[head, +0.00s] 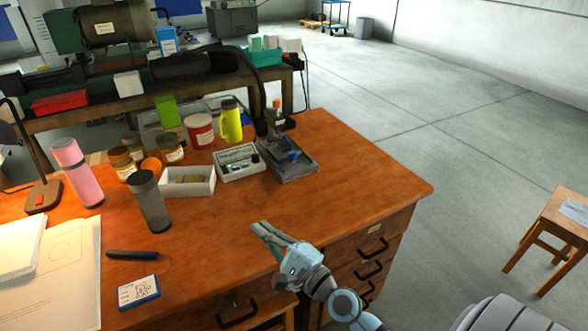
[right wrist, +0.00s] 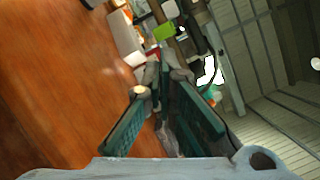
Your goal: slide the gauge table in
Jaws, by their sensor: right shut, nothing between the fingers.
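A dark grey flat block (head: 303,172) with a small blue part on top lies near the back right edge of the wooden desk; it looks most like the gauge table, but I cannot tell for sure. How far it is slid out is too small to tell. My right gripper (head: 266,234) is shut and empty over the front right part of the desk, nearer to me than the block and apart from it. Its teal fingers also show in the right wrist view (right wrist: 160,90). My left gripper is out of view.
The desk (head: 350,190) is clear around the gripper. A grey instrument box (head: 240,176), a white tray (head: 205,186), a dark cup (head: 150,205) and several jars stand left of the block. A small wooden stool (head: 555,220) stands on the floor at right.

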